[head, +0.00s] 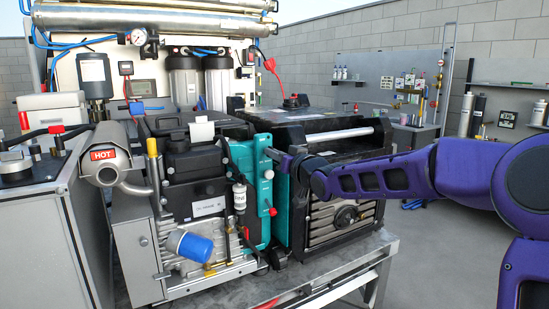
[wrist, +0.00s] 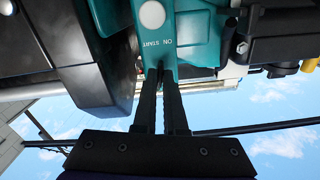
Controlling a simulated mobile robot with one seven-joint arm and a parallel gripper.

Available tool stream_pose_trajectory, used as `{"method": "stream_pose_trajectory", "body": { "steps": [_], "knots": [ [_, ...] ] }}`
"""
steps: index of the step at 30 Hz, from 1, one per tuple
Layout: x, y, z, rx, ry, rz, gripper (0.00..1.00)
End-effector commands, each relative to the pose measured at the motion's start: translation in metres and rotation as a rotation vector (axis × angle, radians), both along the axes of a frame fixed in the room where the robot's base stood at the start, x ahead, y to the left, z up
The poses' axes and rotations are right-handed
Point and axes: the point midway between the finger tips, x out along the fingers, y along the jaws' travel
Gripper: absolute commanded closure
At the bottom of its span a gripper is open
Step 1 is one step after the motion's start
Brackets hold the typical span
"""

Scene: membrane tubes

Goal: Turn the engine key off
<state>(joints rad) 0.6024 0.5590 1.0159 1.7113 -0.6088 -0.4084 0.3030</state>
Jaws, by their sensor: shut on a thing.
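The engine key is mostly hidden between my fingertips at the teal control panel (head: 254,200); its turn position cannot be read. In the wrist view the panel (wrist: 190,35) bears the words "ON" and "START" right by the fingertips. My gripper (head: 270,153) reaches in from the right in the head view, at the upper part of the panel. In the wrist view my gripper (wrist: 161,75) has its two dark fingers close together, shut on the key.
A white round knob (wrist: 152,14) is close to the fingertips. A red knob (head: 273,212) is lower on the panel. A black-framed unit (head: 345,215) stands close on the right. A muffler marked HOT (head: 102,155) and a blue filter (head: 190,246) are on the left.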

Motion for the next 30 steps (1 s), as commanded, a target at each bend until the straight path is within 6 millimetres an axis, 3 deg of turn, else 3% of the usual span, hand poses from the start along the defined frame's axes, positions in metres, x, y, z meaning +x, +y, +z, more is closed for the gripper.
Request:
{"method": "stream_pose_trajectory", "body": {
  "steps": [12,29,30],
  "knots": [
    [-0.0003,0.0006,0.0001,-0.167,-0.114,0.001,1.0],
    [-0.0002,0.0002,0.0001,-0.192,-0.13,0.0,1.0],
    [-0.0002,0.0002,0.0002,-0.192,-0.13,0.0,0.86]
  ]
}}
